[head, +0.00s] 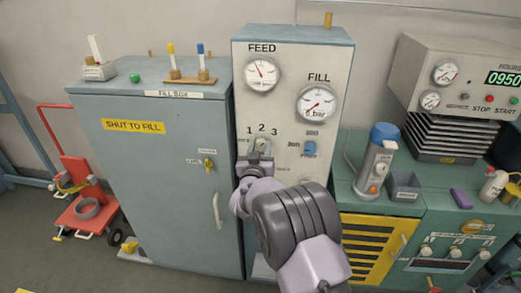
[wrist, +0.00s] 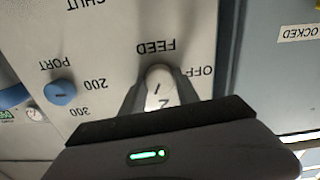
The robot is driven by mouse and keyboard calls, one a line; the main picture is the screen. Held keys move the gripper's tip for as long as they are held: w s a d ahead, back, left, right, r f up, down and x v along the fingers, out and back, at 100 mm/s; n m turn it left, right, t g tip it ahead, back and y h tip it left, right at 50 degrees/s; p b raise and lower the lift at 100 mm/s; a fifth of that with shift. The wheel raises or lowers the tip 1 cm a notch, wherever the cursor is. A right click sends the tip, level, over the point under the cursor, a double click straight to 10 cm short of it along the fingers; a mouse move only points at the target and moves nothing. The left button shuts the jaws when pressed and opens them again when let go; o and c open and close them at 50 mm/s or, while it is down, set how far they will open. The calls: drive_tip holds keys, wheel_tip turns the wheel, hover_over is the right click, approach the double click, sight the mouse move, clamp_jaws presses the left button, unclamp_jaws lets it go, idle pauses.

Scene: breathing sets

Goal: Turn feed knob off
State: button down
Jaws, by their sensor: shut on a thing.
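The feed knob (wrist: 158,84) is a pale knob on the cream panel, with the word FEED beside it and OFF to its right in the upside-down wrist view. A short dark mark shows on it, but its exact setting is hard to tell. In the head view the knob (head: 261,143) sits below the numbers 1, 2 and 3. My gripper (head: 257,160) is at the knob, its fingers on either side. In the wrist view my gripper (wrist: 158,98) is shut on the knob, and its dark body hides the panel beyond.
A blue knob (head: 309,149) is right of the feed knob. FEED gauge (head: 262,75) and FILL gauge (head: 317,103) are above. The grey fill box (head: 160,190) stands left. A green bench (head: 440,220) with a flask (head: 377,165) stands right.

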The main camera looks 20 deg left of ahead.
drive_tip(key=n, duration=0.5)
drive_tip(key=shift+n, duration=0.3)
drive_tip(key=n+p, duration=0.1)
drive_tip(key=n, duration=0.5)
drive_tip(key=n+p, duration=0.2)
drive_tip(key=n, duration=0.4)
drive_tip(key=shift+n, duration=0.3)
drive_tip(key=n+p, duration=0.1)
drive_tip(key=n, duration=0.4)
drive_tip(key=shift+f+p, duration=0.1)
drive_tip(key=shift+p, duration=0.25)
drive_tip(key=shift+n, duration=0.3)
drive_tip(key=c, duration=0.9)
unclamp_jaws()
